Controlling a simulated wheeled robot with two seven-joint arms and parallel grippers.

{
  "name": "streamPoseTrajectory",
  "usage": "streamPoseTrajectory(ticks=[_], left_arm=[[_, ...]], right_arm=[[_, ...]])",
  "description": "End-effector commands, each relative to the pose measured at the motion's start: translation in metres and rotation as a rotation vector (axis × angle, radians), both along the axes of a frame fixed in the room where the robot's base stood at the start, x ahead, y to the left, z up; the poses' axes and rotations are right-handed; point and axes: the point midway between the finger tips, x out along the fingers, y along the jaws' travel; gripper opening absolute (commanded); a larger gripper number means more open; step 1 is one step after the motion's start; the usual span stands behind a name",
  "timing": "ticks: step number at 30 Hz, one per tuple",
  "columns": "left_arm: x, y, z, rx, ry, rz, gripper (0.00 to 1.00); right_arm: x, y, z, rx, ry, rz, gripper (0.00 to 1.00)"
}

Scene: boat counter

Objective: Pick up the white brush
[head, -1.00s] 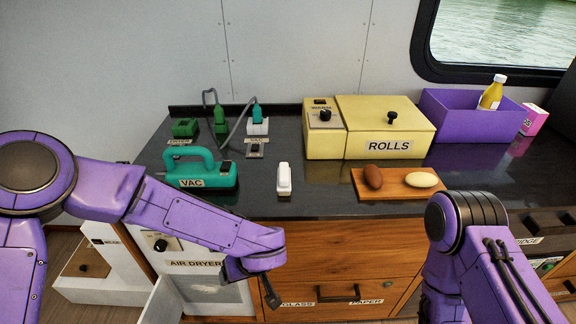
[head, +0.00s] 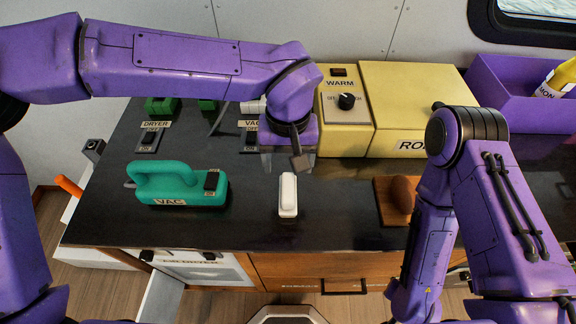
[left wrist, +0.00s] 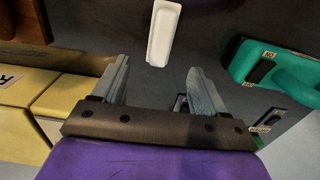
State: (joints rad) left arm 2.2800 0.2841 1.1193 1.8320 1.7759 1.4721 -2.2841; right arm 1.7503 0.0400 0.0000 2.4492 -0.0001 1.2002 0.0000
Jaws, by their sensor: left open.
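The white brush (head: 288,195) lies on the dark counter between the green vac and the wooden board, its long side running front to back. In the left wrist view the brush (left wrist: 163,32) shows beyond and between the fingertips, not touched by them. My left gripper (head: 287,163) is open and empty, over the counter just behind the brush in the head view; its two fingers (left wrist: 158,70) are spread apart in the left wrist view. My right arm comes in at the right; its fingers are not clearly visible.
The green vac (head: 178,186) stands left of the brush, and a wooden board (head: 388,212) with a brown roll (head: 403,193) lies to the right. The yellow rolls box (head: 405,95) and warmer (head: 345,125) stand behind. The counter (head: 255,225) around the brush is clear.

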Motion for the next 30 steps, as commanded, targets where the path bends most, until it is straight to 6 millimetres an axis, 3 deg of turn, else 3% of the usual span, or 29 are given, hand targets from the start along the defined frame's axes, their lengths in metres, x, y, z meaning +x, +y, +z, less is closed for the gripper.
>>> streamPoseTrajectory(ticks=[5,18,26,30], left_arm=[[-0.007,-0.001,-0.028,0.002,0.001,-0.009,0.72],[0.001,0.002,-0.098,0.003,0.006,-0.004,0.72],[0.002,0.002,-0.104,0.000,0.003,-0.002,0.72],[0.002,0.002,-0.104,0.000,0.003,-0.002,0.30]], right_arm=[[-0.001,0.000,0.004,0.000,0.001,0.000,0.43],[0.000,0.000,0.020,0.001,0.001,0.000,0.43],[0.000,0.000,0.019,0.000,0.001,0.000,0.43],[0.000,0.000,0.019,0.000,0.002,0.000,0.43]])
